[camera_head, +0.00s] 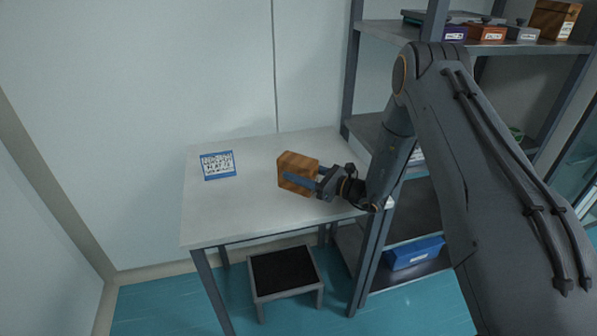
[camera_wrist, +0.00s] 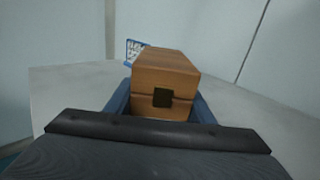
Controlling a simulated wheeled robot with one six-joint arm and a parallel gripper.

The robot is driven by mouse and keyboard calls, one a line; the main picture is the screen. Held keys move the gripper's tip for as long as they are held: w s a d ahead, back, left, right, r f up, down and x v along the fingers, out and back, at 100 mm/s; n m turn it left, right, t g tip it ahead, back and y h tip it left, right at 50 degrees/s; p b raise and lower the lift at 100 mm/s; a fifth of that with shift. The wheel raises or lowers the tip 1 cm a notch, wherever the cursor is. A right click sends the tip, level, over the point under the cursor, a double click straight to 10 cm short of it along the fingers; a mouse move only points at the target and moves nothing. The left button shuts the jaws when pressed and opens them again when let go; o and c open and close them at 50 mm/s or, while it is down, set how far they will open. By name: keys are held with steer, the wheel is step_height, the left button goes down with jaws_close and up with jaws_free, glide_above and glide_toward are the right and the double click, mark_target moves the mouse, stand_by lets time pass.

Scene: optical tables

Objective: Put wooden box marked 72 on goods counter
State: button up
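A wooden box (camera_head: 297,172) is held in my gripper (camera_head: 302,181) over a white-topped table. The box also shows in the wrist view (camera_wrist: 163,80), between two blue-grey fingers, with a dark square latch on its near side. No number is readable on it. The white table, which looks like the goods counter (camera_head: 225,220), carries a blue-framed sign (camera_head: 218,165) at its left; the sign's text is too small to read surely. I cannot tell whether the box touches the tabletop or hangs just above it.
A grey shelf rack (camera_head: 470,40) stands right of the table, with small coloured boxes and another wooden box (camera_head: 553,19) on top. A blue bin (camera_head: 414,253) sits low on it. A black-topped stool (camera_head: 284,271) is under the table's front. The tabletop around the sign is clear.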

steer(key=o, duration=0.4)
steer(key=shift+o, duration=0.2)
